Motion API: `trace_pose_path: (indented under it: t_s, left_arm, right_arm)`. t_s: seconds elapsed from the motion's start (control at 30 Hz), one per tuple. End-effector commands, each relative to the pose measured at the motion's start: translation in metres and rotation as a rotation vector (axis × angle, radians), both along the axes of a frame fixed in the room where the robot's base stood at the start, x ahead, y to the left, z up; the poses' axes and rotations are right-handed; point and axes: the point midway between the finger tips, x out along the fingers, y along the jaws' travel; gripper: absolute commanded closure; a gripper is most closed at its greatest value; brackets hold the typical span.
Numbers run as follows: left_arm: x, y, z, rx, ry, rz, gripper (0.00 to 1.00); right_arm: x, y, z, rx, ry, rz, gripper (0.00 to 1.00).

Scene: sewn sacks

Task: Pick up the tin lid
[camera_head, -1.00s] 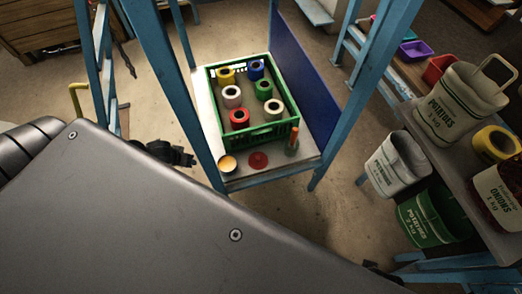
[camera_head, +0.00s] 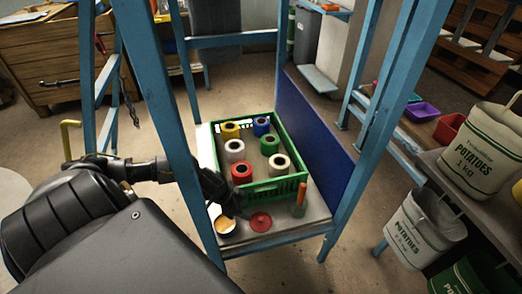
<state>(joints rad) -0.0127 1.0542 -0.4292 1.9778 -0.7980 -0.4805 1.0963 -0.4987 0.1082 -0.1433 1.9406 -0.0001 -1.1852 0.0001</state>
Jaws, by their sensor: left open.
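The tin lid, a flat red disc (camera_head: 261,222), lies on the small bench (camera_head: 287,234) in front of the green crate. The open tin (camera_head: 225,225) with orange-yellow contents stands just left of it. My left gripper (camera_head: 240,211) is dark and reaches in from the left past a blue post. It is open, just up and left of the lid, near the tin and the crate's front corner. Its fingertips are small and dark here, and I cannot tell whether they touch anything. My right gripper is not in view.
The green crate (camera_head: 290,188) holds several coloured spools. An orange-handled tool (camera_head: 300,199) stands right of the lid. Blue posts (camera_head: 172,130) and a dark blue panel (camera_head: 318,128) frame the bench. Potato sacks (camera_head: 424,229) are at the right.

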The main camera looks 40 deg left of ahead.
Motion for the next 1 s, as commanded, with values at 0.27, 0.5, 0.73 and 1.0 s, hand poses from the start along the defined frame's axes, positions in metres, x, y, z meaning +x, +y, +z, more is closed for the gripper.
trace_pose_path:
  t_s: [0.27,0.5,0.73,1.0]
  left_arm:
    - [0.018,-0.012,-0.038,-0.002,-0.001,0.005,0.53]
    - [0.022,-0.015,-0.046,-0.001,0.0,0.003,0.53]
    - [0.034,-0.024,-0.068,-0.004,0.0,0.004,0.53]
    - [0.045,-0.031,-0.089,-0.003,-0.001,0.003,0.53]
  right_arm:
    - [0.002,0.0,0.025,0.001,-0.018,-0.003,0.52]
    - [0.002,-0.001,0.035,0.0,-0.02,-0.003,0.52]
    - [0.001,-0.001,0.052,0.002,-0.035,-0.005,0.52]
    - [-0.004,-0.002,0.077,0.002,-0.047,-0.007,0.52]
